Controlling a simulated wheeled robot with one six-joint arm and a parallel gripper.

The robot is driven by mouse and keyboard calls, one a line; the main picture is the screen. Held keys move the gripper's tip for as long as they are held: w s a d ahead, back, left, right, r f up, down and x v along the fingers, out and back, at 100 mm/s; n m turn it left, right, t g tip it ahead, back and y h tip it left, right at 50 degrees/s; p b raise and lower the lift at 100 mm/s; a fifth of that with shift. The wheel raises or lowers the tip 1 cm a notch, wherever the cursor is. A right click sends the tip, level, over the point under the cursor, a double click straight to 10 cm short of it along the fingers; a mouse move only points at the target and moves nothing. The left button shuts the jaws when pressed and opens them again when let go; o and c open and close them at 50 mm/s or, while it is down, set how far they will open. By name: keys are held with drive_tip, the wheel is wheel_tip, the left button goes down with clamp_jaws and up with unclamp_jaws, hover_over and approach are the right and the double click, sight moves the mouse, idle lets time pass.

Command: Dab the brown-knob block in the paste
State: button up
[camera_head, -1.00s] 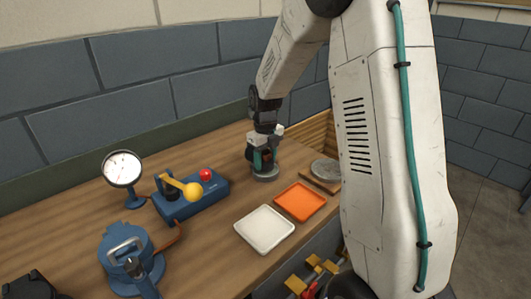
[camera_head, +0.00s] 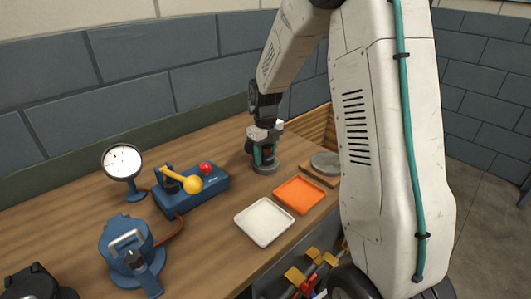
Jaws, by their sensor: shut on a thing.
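My gripper (camera_head: 264,151) is at the back of the wooden bench, pointing down, with teal on its fingers. It is shut on the brown-knob block (camera_head: 266,167); a little dark brown shows between the fingers, and a round grey base shows below them. The fingers hide most of the knob. I cannot tell whether the base touches the bench. A round grey disc (camera_head: 326,162) lies on a wooden board to the right. An orange tray (camera_head: 299,195) and a white tray (camera_head: 264,221) lie nearer the front edge. I cannot tell for sure which holds the paste.
A blue box with a yellow-knobbed lever and red button (camera_head: 190,192) stands left of my gripper. A dial gauge (camera_head: 122,162) and a blue device (camera_head: 132,248) stand farther left. Yellow-and-red parts (camera_head: 312,265) sit below the front edge. Bare bench lies between gripper and trays.

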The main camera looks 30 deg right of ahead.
sight(265, 146)
drive_tip(key=shift+f, duration=0.5)
idle(1.1)
drive_tip(key=shift+r, duration=3.55)
